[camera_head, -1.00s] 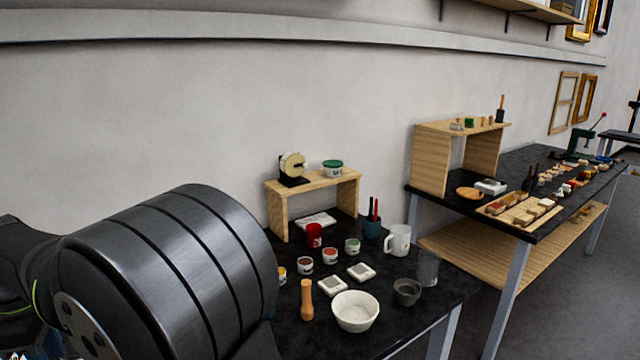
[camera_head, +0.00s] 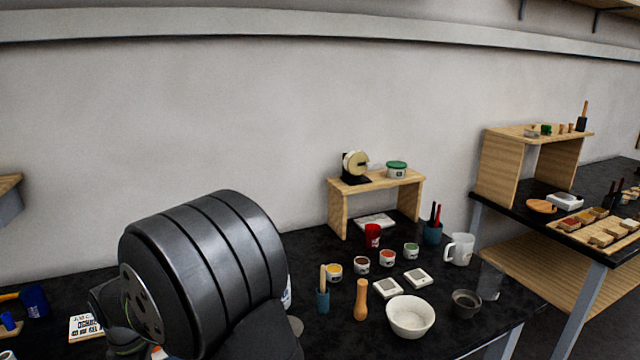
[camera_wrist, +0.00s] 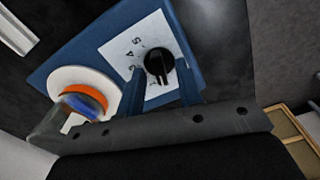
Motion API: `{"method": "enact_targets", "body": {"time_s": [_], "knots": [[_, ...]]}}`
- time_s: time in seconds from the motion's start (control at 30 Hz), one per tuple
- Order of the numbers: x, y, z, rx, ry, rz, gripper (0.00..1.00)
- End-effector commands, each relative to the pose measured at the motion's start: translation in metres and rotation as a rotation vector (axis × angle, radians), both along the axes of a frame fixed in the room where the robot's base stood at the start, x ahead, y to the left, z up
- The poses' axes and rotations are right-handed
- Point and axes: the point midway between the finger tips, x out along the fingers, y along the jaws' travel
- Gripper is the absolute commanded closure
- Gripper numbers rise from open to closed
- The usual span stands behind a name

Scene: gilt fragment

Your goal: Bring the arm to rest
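In the wrist view, my gripper (camera_wrist: 160,72) shows two blue fingers standing apart, with nothing clearly held between them. A black knob (camera_wrist: 159,62) on a white lettered dial plate of a blue device (camera_wrist: 62,62) appears in the gap. I cannot tell how far the knob is from the fingers. A clear vessel with an orange band (camera_wrist: 86,96) sits on the device's white disc, left of the fingers. In the head view my dark arm link stands bent over the left part of the black bench (camera_head: 320,255); the gripper is hidden there.
Right of my arm are a wooden-handled tool (camera_head: 361,300), a white bowl (camera_head: 410,317), a grey cup (camera_head: 466,303), small paint pots (camera_head: 388,258) and a white mug (camera_head: 460,249). A wooden riser (camera_head: 376,182) stands behind.

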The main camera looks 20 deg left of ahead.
Motion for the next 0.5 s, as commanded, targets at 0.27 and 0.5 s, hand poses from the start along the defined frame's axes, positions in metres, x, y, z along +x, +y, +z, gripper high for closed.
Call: {"method": "enact_targets", "body": {"time_s": [0.27, 0.5], "knots": [[0.000, 0.000, -0.001, 0.000, 0.000, -0.002, 0.67], [0.000, 0.001, 0.009, 0.003, -0.001, 0.000, 0.67]]}}
